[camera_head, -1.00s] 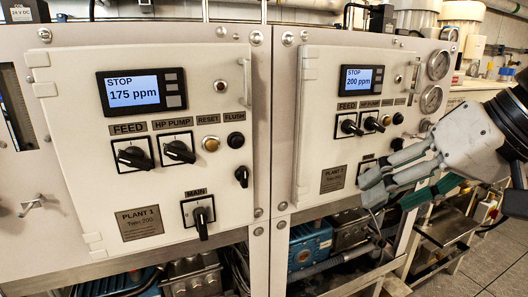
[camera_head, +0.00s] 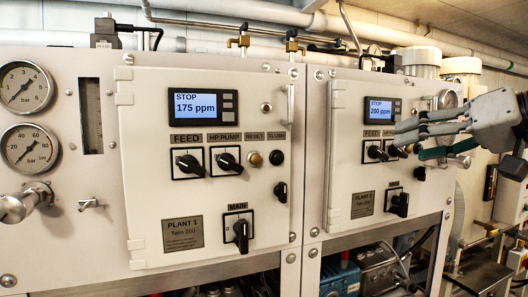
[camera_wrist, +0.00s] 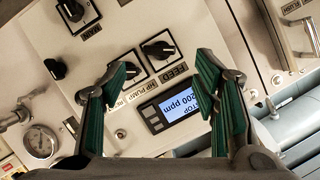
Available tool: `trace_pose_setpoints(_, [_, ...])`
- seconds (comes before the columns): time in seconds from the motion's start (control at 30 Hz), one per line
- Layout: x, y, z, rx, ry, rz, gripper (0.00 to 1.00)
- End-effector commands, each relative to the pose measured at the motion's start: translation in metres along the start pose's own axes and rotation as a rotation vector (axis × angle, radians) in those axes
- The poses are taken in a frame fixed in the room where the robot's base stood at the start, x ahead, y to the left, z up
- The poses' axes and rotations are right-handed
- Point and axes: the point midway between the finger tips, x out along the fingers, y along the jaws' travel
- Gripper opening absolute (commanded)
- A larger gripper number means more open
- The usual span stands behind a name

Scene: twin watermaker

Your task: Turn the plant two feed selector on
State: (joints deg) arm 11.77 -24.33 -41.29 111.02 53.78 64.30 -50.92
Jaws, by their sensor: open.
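The plant two feed selector is a black rotary knob (camera_head: 376,153) on a white square plate under the FEED label, on the right panel. In the wrist view, turned nearly upside down, the feed knob (camera_wrist: 158,49) lies between the fingertips as seen, with its FEED label (camera_wrist: 174,74) showing. My gripper (camera_head: 407,141) is open and empty, at the right of the feed knob in the head view and in front of the HP pump area. In the wrist view my gripper (camera_wrist: 162,64) has its green-padded fingers spread. The left finger partly hides the HP pump knob (camera_wrist: 121,68).
The plant two display (camera_head: 380,110) reads STOP, 200 ppm. The main switch (camera_head: 398,204) sits below. A round gauge (camera_head: 447,100) and a bar handle (camera_head: 415,96) are close to my gripper. The plant one panel (camera_head: 150,150) stands left.

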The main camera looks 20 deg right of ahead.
Motion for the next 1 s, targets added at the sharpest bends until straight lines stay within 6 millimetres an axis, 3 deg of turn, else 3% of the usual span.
trace_pose_setpoints(0.1, [0.024,0.001,0.001,0.001,-0.004,0.0,0.55])
trace_pose_setpoints(0.3, [0.052,0.0,0.001,0.0,-0.003,0.0,0.55])
trace_pose_setpoints(0.5, [0.064,0.0,0.001,0.002,-0.002,0.0,0.55])
trace_pose_setpoints(0.77, [0.065,0.0,0.001,0.001,-0.001,0.0,0.55])
trace_pose_setpoints(1.0, [0.064,0.0,0.001,0.001,-0.001,0.0,0.07])
